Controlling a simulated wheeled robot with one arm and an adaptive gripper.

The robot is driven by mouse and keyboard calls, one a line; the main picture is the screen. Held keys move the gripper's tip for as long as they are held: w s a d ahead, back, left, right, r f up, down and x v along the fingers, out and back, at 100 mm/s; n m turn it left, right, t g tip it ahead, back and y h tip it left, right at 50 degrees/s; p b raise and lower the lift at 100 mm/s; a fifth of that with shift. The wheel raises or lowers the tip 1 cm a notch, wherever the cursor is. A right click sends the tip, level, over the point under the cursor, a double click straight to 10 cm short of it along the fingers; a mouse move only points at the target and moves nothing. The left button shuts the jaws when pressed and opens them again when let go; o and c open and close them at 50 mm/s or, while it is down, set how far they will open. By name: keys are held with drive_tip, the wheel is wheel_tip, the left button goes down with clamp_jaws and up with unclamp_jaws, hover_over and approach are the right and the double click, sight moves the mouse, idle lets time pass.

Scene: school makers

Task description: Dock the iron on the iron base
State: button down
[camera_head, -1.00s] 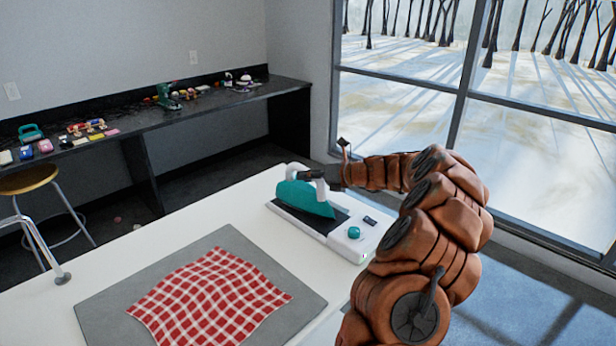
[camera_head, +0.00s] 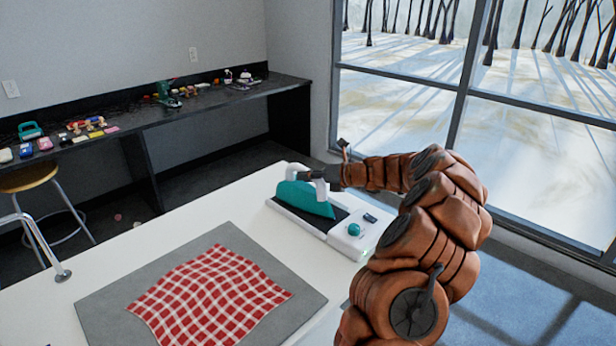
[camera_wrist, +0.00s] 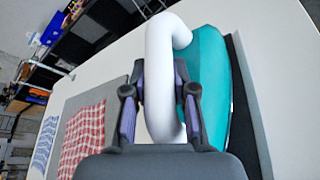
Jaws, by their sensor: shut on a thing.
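The iron (camera_head: 305,199) has a teal body and a white handle. It rests on the white iron base (camera_head: 351,239), over its dark plate; from these views I cannot tell whether it is fully seated. The base has a teal knob and a small green light at its right end. My gripper (camera_head: 318,175) is at the iron's white handle. In the wrist view my gripper (camera_wrist: 160,100) has its fingers closed around the handle, with the teal iron body (camera_wrist: 208,85) just to the right. The underside of the iron is hidden.
A grey mat (camera_head: 105,308) with a red checked cloth (camera_head: 210,295) lies on the white table, left of the base. A chrome faucet-like tube (camera_head: 35,240) stands at the left. A dark counter (camera_head: 200,108) with small items runs along the wall. A window is behind my arm.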

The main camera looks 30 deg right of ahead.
drive_tip(key=c, duration=1.2)
unclamp_jaws()
drive_tip(key=shift+p+v, duration=1.75)
drive_tip(key=shift+v, duration=0.8)
drive_tip(key=shift+p+v, duration=1.85)
drive_tip(key=shift+v, duration=1.05)
drive_tip(key=shift+f, duration=0.1)
